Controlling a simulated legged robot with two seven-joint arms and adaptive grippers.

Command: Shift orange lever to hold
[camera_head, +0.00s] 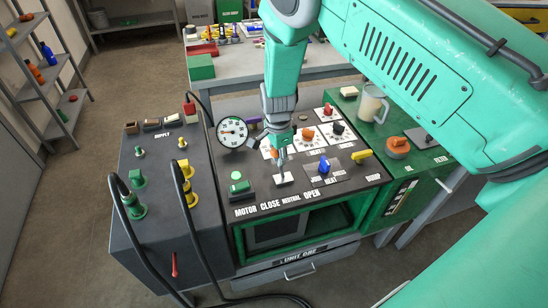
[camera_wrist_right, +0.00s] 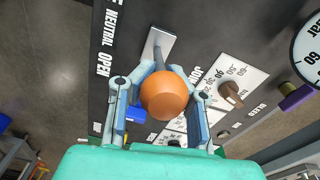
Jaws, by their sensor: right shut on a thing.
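The orange lever has a round orange knob (camera_wrist_right: 165,95) on a grey stem rising from a pale plate (camera_head: 284,179) on the black control panel. The plate lies behind the printed words CLOSE, NEUTRAL and OPEN (camera_head: 312,194). My right gripper (camera_head: 279,152) comes down from above onto the lever. In the right wrist view its two fingers (camera_wrist_right: 162,82) sit on either side of the knob, shut on it. In the head view the fingers partly hide the knob. I cannot read a HOLD label. My left gripper is not in view.
A blue lever (camera_head: 324,166) stands on a plate just right of the orange one, with a yellow handle (camera_head: 361,155) beyond. A green button (camera_head: 236,175) and a pressure gauge (camera_head: 232,131) are to the left. Black hoses (camera_head: 183,190) loop over the left console.

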